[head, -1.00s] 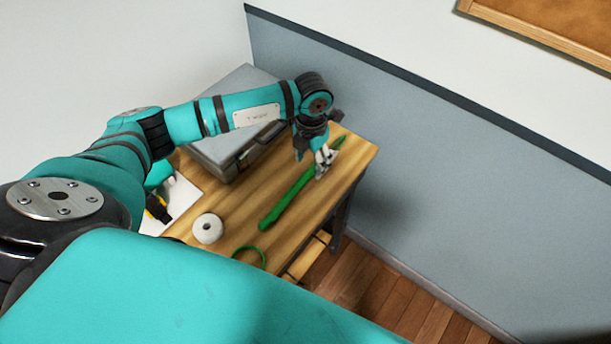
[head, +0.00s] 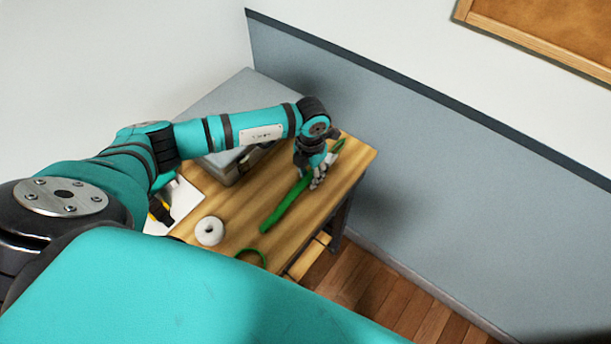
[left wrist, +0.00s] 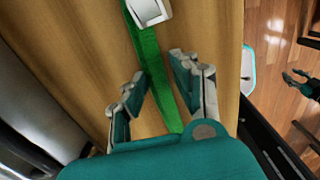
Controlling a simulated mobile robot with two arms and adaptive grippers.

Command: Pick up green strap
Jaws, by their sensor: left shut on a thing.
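The green strap (head: 279,212) lies lengthwise along the wooden table in the head view. It also shows in the left wrist view (left wrist: 150,55), running between my fingers, with a white buckle (left wrist: 150,10) on it at the top edge. My left gripper (head: 317,183) is over the strap's far half, pointing down, shut on it; its fingers also show in the left wrist view (left wrist: 157,82), one on each side of the strap. The strap's far end shows beyond the gripper. What looks like my right gripper (left wrist: 298,80) is small at the right edge of the wrist view, its jaw state unclear.
The wooden table (head: 340,172) also holds a grey case (head: 225,105) at the back, a white roll (head: 209,231), a green ring (head: 252,253) and a white sheet (head: 185,200) with a yellow-black tool (head: 160,210). The grey wall is close behind the table's right side.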

